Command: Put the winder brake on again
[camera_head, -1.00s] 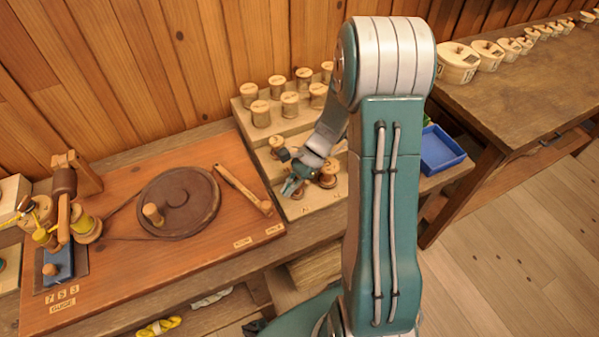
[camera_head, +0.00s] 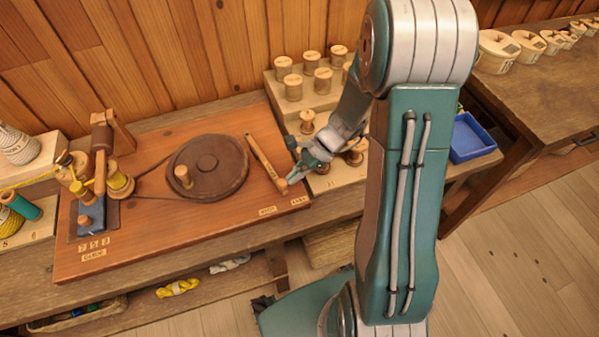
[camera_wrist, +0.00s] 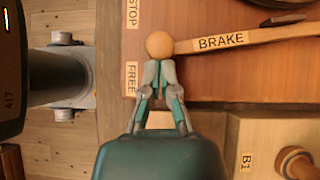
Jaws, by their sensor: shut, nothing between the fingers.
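The brake lever (camera_head: 265,160) is a wooden arm on the winder board, labelled BRAKE in the wrist view (camera_wrist: 220,41), with a round knob (camera_wrist: 159,44) at its end. The knob stands between the STOP label (camera_wrist: 132,13) and the FREE label (camera_wrist: 131,78), at neither one. My gripper (camera_wrist: 160,66) is shut and empty. Its fingertips are at the FREE side of the knob, seemingly against it; it also shows in the head view (camera_head: 295,178). The dark winder wheel (camera_head: 207,166) is left of the lever.
A stepped stand with several wooden spools (camera_head: 294,88) is behind and right of my gripper. A blue tray (camera_head: 470,140) lies farther right. Yellow thread and spools (camera_head: 118,182) are at the board's left end. The board in front of the wheel is clear.

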